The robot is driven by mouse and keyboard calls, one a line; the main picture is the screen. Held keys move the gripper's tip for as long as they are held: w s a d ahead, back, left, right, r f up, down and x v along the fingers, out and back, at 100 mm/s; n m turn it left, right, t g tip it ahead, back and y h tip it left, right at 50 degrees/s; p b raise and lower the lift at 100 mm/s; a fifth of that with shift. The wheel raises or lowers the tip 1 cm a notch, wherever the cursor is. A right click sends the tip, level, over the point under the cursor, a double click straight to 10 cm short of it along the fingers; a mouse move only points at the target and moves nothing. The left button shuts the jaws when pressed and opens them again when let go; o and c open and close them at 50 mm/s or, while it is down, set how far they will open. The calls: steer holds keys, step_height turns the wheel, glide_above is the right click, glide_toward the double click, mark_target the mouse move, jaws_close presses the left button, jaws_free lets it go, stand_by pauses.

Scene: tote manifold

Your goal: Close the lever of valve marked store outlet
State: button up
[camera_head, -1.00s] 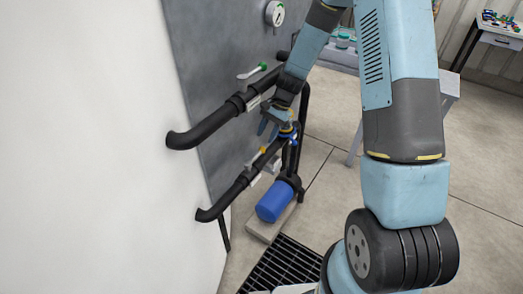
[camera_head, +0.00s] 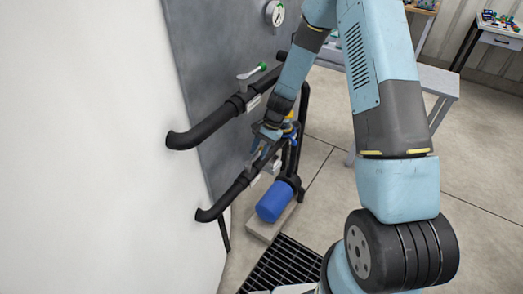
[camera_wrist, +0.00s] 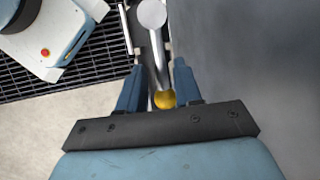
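In the wrist view, a metal lever with a yellow ball end (camera_wrist: 165,99) lies between the two blue fingers of my gripper (camera_wrist: 159,85). The fingers are apart, one on each side of the lever, with gaps visible. In the head view my gripper (camera_head: 262,145) is at the lower black pipe (camera_head: 234,192), and the yellow end is mostly hidden behind it. A second lever with a green end (camera_head: 252,72) stands on the upper pipe (camera_head: 206,128). Small pale labels are on the pipes, but I cannot read which says store outlet.
A grey panel (camera_head: 217,65) stands right behind the pipes, with a round gauge (camera_head: 276,13) above. A blue cylinder (camera_head: 274,201) is below, beside a floor grate (camera_head: 281,266). A grey bench (camera_head: 437,83) stands to the right; the floor between is clear.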

jaws_close()
